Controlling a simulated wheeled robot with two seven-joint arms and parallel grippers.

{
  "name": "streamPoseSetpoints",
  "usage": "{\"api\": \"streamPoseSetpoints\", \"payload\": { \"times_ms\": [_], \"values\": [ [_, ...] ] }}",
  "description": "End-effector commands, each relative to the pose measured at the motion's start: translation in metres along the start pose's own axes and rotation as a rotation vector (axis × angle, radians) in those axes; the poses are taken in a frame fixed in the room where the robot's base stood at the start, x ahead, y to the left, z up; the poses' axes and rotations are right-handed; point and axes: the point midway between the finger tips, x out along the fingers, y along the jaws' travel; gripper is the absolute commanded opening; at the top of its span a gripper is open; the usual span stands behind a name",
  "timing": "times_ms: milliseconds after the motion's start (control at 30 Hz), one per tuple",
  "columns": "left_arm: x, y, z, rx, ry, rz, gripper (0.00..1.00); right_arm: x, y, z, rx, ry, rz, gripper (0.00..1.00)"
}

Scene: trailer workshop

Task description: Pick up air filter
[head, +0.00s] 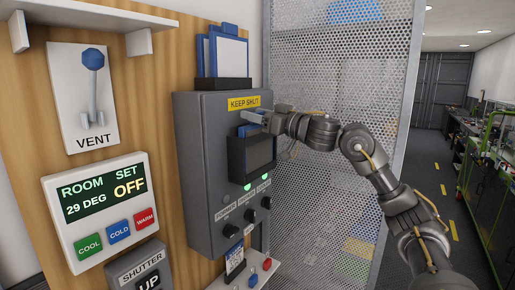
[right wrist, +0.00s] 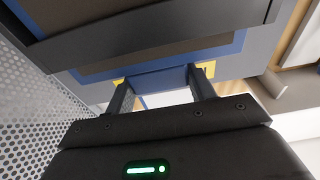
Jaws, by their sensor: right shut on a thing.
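My right gripper (head: 262,119) is at the front of the grey cabinet (head: 207,165), just below its yellow KEEP SHUT label. In the right wrist view its fingers (right wrist: 160,90) are closed on the blue edge of a framed panel with a dark brownish face, which looks like the air filter (right wrist: 158,70). In the head view, a strip of blue edge (head: 249,130) shows above a dark holder (head: 237,158) on the cabinet front. I cannot tell how far the filter sits inside the holder. My left gripper is not in view.
Blue-framed white panels (head: 229,52) stand in a dark rack above the cabinet. A perforated metal screen (head: 330,90) stands close to the right, beside my arm. Knobs (head: 231,230) and green lights are below the holder. A wall control panel (head: 100,210) is at left.

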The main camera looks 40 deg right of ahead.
Motion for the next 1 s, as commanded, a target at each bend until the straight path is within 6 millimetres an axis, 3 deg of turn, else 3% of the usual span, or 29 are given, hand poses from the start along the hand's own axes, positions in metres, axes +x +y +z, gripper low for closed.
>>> {"api": "streamPoseSetpoints", "payload": {
  "times_ms": [533,1000],
  "values": [
    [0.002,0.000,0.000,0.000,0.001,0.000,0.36,0.001,0.000,-0.009,0.000,0.003,0.000,0.16],
    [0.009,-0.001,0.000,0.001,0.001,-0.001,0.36,0.010,0.000,-0.067,0.001,0.006,-0.001,0.16]
  ]
}}
